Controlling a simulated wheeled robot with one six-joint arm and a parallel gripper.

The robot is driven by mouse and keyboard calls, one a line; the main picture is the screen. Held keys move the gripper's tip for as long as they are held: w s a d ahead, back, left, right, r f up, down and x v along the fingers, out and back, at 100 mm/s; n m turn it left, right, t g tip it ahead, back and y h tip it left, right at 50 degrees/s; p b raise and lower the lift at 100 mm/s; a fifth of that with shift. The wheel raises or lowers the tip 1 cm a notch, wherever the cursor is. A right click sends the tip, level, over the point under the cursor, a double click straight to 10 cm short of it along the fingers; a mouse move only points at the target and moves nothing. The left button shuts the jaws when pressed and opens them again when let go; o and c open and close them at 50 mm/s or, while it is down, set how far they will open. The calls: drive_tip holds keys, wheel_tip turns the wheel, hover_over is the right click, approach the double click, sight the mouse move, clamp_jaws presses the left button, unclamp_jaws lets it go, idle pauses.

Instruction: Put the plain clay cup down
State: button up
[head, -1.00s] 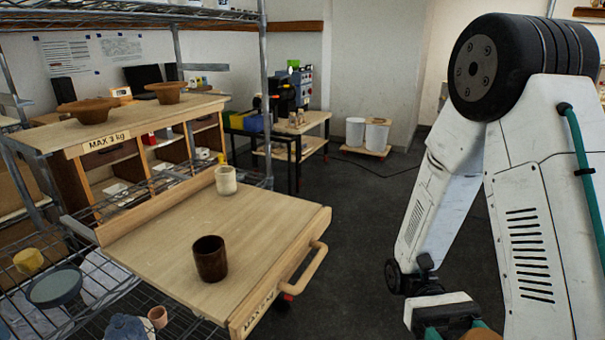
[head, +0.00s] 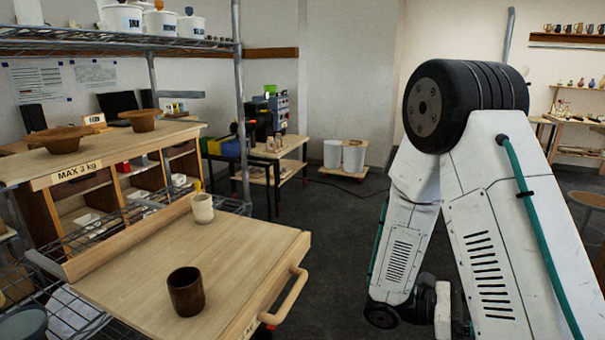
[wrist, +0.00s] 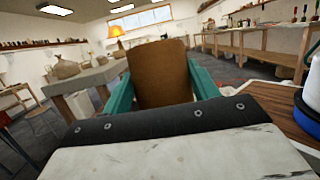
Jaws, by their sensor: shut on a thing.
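The plain clay cup (wrist: 161,72) is brown-orange and fills the middle of the wrist view. My gripper (wrist: 161,82) has its teal fingers shut on the cup's two sides. The cup's lower part is hidden behind the dark edge of my gripper. In the head view my arm is at the right, and neither the fingers nor the held cup can be made out. A pull-out wooden board (head: 240,252) at the lower left carries a dark brown glazed cup (head: 186,292) near its front and a cream cup (head: 202,208) near its back.
The board's right part is bare, with a wooden handle (head: 288,297) on its edge. A shelf marked MAX 3 kg (head: 180,131) holds two brown bowls. In the wrist view, a white and blue container (wrist: 309,112) stands at the right on a wooden surface.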

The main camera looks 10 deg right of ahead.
drive_tip(key=w+n+t+h, duration=0.2)
drive_tip(key=w+n+t, duration=1)
drive_tip(key=w+t, duration=0.9)
drive_tip(key=w+a+f+n+t+y, duration=0.1)
drive_tip(key=w+a+n+t+y, duration=0.8)
drive_tip(key=a, duration=0.6)
drive_tip(key=w+t+y, duration=0.2)
drive_tip(key=y, duration=0.1)
drive_tip(key=shift+w+a+f+n+y, duration=0.15)
drive_tip(key=shift+a+f+n+y, duration=0.15)
drive_tip(key=shift+a+y, duration=0.1)
drive_tip(key=shift+d, duration=0.2)
